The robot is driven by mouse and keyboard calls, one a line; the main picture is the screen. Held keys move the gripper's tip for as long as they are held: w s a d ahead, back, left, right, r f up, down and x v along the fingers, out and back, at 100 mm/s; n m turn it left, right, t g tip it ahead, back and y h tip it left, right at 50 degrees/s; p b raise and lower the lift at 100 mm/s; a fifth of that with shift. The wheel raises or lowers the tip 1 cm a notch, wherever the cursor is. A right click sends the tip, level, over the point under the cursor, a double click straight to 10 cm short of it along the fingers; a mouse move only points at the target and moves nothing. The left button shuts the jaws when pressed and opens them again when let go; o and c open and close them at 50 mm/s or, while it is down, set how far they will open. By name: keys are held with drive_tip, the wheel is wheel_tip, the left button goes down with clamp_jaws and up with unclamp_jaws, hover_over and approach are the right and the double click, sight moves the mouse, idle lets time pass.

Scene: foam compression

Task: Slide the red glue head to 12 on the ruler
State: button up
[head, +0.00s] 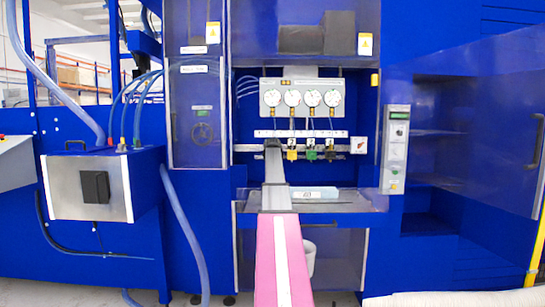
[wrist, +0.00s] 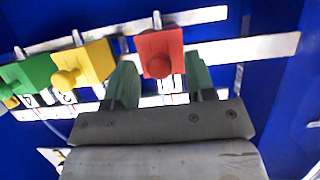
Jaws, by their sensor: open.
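The red glue head (wrist: 159,52) is a square block with a round knob, seen in the wrist view. My gripper (wrist: 161,82) is open, with one green finger on each side of the red head. I cannot tell whether either finger touches it. In the head view my gripper (head: 272,146) is at the left part of the rail and hides the red head. The ruler (head: 310,133) is the pale strip above the rail; its numbers are too small to read.
A yellow head (head: 291,154) and a green head (head: 311,155) hang on the rail to the right of my gripper, with a dark one (head: 330,154) beyond. Several gauges (head: 293,98) sit above. A grey shelf (head: 340,201) lies below.

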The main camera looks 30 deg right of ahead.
clamp_jaws()
drive_tip(key=shift+s+d, duration=0.65)
drive_tip(key=shift+d, duration=0.3)
drive_tip(key=shift+s+d, duration=0.6)
drive_tip(key=shift+d, duration=0.35)
unclamp_jaws()
drive_tip(key=v, duration=1)
drive_tip(key=shift+s+a+r, duration=0.15)
drive_tip(key=shift+s+a, duration=0.05)
drive_tip(key=shift+s, duration=0.1)
drive_tip(key=shift+a, duration=0.1)
